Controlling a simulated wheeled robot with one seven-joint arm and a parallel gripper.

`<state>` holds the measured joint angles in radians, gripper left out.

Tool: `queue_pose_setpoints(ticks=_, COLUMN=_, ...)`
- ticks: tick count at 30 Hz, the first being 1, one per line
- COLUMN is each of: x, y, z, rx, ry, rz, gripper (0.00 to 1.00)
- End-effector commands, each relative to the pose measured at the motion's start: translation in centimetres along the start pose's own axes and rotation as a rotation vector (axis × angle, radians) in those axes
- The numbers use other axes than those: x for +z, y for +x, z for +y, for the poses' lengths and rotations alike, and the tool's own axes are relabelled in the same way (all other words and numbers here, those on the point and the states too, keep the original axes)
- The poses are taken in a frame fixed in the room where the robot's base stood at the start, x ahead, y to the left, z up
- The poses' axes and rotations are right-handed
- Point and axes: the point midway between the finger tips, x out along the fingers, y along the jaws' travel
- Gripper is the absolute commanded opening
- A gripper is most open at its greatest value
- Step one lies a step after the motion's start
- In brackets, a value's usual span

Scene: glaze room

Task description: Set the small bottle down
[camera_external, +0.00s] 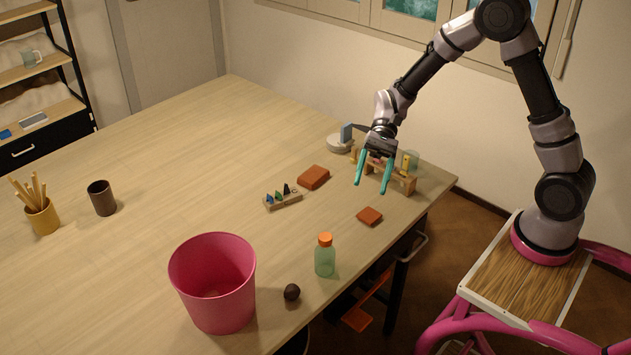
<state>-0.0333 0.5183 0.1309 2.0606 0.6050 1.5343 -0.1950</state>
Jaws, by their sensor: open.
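A small green bottle (325,262) with an orange cap stands upright on the table near its front edge. My gripper (371,187) has two teal fingers, spread apart and pointing down, with nothing seen between their tips. It is beyond and to the right of the bottle, well apart from it, in front of a small wooden rack (404,184). The gripper and its fingers hide part of the rack. Small items at the rack, one of them yellow (406,163), are too small to make out clearly.
Terracotta blocks (314,177) (369,216) and a small holder with coloured pieces (283,201) lie mid-right. A brown cup (102,198) and yellow pot (42,217) stand left. The table's middle is clear.

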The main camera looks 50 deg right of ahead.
Motion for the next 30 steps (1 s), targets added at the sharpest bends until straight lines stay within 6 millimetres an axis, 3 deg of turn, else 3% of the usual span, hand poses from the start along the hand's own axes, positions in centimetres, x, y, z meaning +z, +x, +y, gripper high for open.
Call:
queue_pose_setpoints(ticks=1, x=1.6, y=-1.4, z=0.7, rx=0.017, ry=-0.053, rz=0.069, gripper=0.69)
queue_pose_setpoints(ticks=6, x=5.4, y=-5.4, z=3.8, rx=0.077, ry=-0.210, rz=0.307, gripper=0.69)
queue_pose_setpoints(ticks=18, x=12.9, y=-14.4, z=12.1, rx=0.142, ry=-0.540, rz=0.896, gripper=0.69)
queue_pose_setpoints(ticks=24, x=15.7, y=-17.9, z=15.9, rx=0.143, ry=-0.668, rz=1.163, gripper=0.69)
queue_pose_setpoints(ticks=30, x=17.1, y=-19.5, z=17.9, rx=0.140, ry=-0.732, rz=1.306, gripper=0.69)
